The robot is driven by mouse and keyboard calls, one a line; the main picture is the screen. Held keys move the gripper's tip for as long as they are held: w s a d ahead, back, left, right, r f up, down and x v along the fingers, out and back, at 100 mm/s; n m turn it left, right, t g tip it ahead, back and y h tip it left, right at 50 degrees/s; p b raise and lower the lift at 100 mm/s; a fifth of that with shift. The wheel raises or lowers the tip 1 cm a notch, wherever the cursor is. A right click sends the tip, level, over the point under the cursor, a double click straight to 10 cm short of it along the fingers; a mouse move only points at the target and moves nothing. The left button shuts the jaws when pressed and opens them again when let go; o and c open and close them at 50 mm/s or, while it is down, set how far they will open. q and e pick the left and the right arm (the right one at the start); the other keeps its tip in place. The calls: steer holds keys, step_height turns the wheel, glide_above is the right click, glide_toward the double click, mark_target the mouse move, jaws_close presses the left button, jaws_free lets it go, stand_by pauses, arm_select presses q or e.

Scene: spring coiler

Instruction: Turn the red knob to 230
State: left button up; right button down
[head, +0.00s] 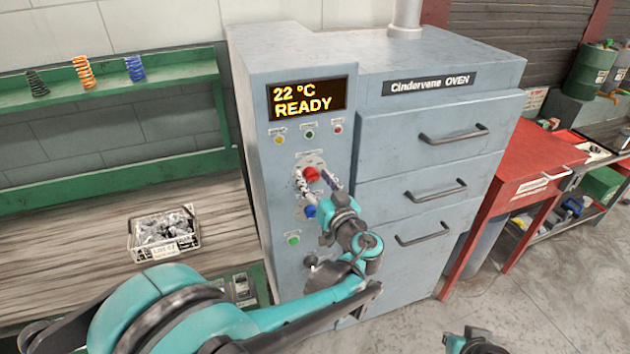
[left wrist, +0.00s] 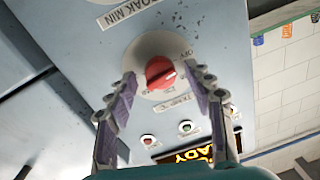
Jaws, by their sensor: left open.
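The red knob (head: 311,174) is on the grey oven's control panel, below the display (head: 308,98), which reads "22 °C READY". My left gripper (head: 316,184) is open at the knob, with one finger on each side. In the left wrist view the red knob (left wrist: 160,72) lies between the two spread fingertips of my left gripper (left wrist: 159,76), with a gap visible on both sides.
A blue knob (head: 310,211) is just below the red one, and a green button (head: 293,239) is lower left. Small lamps sit above. Drawer handles (head: 435,190) stick out to the right. A basket (head: 163,238) stands on the bench at left.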

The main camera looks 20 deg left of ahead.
arm_select(q)
steer(key=shift+c, duration=0.2)
steer(key=c, duration=1.1)
steer(key=shift+m, duration=0.3)
steer(key=m, duration=0.4)
steer(key=shift+f+m, duration=0.1)
steer(key=shift+m, duration=0.2)
steer(key=m, duration=0.4)
steer(key=shift+m+t, duration=0.3)
steer(key=m, duration=0.5)
steer(key=shift+s+f+m+t, duration=0.1)
steer(key=shift+f+m+t, duration=0.05)
steer(key=shift+m+t, duration=0.2)
steer(key=m, duration=0.5)
steer(key=shift+h, duration=0.4)
steer(key=shift+f+m, duration=0.1)
steer(key=shift+m, duration=0.15)
